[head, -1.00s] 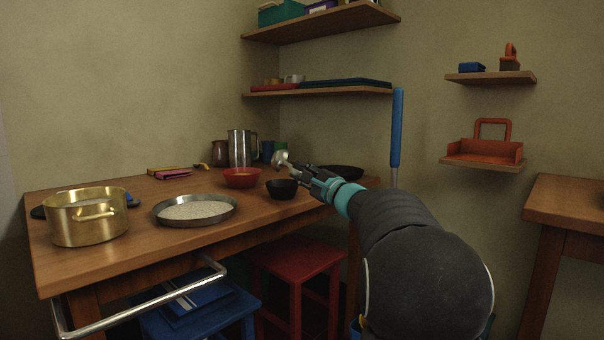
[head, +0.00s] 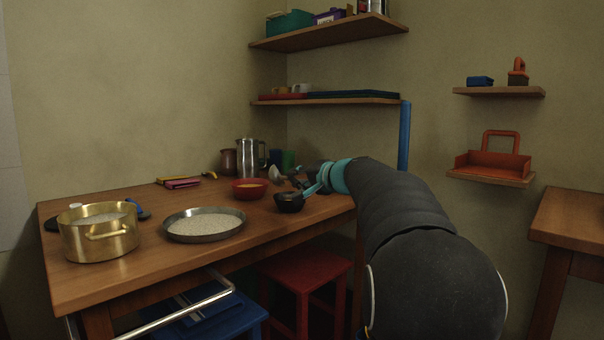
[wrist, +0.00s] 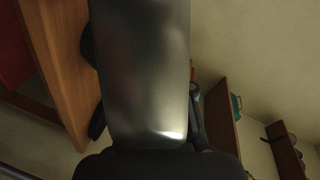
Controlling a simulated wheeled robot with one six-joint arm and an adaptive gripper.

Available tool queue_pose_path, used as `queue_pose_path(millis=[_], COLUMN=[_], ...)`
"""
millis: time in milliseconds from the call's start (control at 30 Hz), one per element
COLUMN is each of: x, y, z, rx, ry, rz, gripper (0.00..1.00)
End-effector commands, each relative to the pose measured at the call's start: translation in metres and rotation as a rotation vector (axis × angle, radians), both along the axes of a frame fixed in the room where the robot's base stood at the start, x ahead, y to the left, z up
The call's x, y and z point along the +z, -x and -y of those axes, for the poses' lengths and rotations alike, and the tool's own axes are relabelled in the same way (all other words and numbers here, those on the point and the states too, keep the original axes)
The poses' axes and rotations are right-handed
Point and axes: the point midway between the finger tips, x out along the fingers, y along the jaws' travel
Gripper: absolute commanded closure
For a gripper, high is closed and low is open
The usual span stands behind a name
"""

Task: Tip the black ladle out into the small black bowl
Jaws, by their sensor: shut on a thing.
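The small black bowl (head: 289,204) stands upright near the table's front right edge in the head view. My gripper (head: 303,183) is above it, a little to the right, and is shut on the ladle. The ladle's head (head: 276,174) looks grey and shiny here. It sticks out to the left of the gripper, tilted, above and slightly left of the small black bowl. Its contents cannot be made out. In the wrist view a large grey, shiny surface (wrist: 145,70) fills the middle, likely the held ladle very close up.
A red bowl (head: 250,190) stands just left of the small black bowl. A steel pitcher (head: 249,156) is behind. A shallow metal pan of pale grains (head: 204,238) and a brass pot (head: 98,245) stand left on the table (head: 150,268). A shelf (head: 335,101) hangs above.

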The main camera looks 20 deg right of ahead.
Motion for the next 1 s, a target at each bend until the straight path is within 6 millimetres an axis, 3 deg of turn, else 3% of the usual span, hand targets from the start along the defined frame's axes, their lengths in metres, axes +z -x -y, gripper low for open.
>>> queue_pose_path(millis=[400, 1000], x=[0.012, 0.033], y=[-0.004, -0.009], z=[-0.025, -0.053], rx=[0.002, 0.000], ry=[0.455, 0.810], rz=[-0.080, -0.144], gripper=[1.00, 1.00])
